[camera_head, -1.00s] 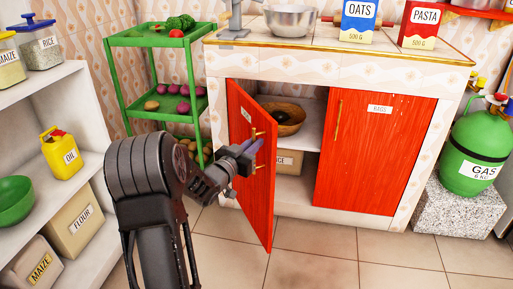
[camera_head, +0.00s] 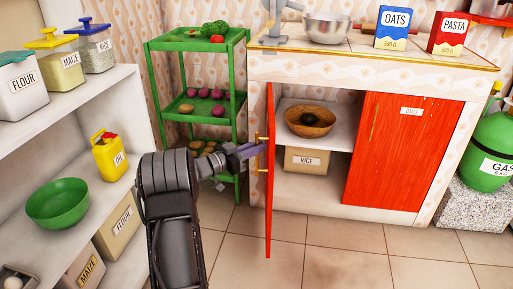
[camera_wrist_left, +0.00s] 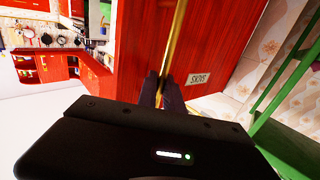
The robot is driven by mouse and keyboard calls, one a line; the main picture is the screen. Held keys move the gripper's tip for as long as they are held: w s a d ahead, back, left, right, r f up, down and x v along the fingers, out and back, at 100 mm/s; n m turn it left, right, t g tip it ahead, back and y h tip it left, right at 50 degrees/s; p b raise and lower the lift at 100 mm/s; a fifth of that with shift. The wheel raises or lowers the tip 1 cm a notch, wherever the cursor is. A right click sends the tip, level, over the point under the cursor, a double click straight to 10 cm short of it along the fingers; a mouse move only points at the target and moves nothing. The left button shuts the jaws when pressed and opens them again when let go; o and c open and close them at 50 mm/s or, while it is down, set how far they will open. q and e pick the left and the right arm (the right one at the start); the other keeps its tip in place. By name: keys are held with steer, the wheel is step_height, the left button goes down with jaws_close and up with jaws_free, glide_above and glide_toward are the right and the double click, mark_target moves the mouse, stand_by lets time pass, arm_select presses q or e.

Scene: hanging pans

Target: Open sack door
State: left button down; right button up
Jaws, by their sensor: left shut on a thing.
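The red sack door (camera_head: 269,212) is the left door of the low cabinet. It stands swung well open and shows nearly edge-on in the head view. In the left wrist view the red door (camera_wrist_left: 222,40) fills the middle, with a white label (camera_wrist_left: 198,79) that seems to read SACKS. Its long brass handle (camera_wrist_left: 177,35) runs between my fingers. My left gripper (camera_head: 260,148) is shut on this handle, and it also shows in the left wrist view (camera_wrist_left: 162,88). My right gripper is not in view.
The opened compartment holds a wooden bowl (camera_head: 310,121) above a RICE box (camera_head: 307,160). The right red door (camera_head: 395,150) is closed. A green rack (camera_head: 148,90) stands left of the opened door, and white shelves (camera_head: 128,95) stand at far left. Tiled floor (camera_head: 340,255) in front is clear.

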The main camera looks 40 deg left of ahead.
arm_select(q)
steer(key=c, duration=1.5)
jaws_free()
steer(key=p+v, duration=0.1)
steer(key=v, duration=0.6)
steer(key=shift+s+p, duration=0.35)
steer(key=shift+s, duration=0.05)
steer(key=shift+a, duration=0.1)
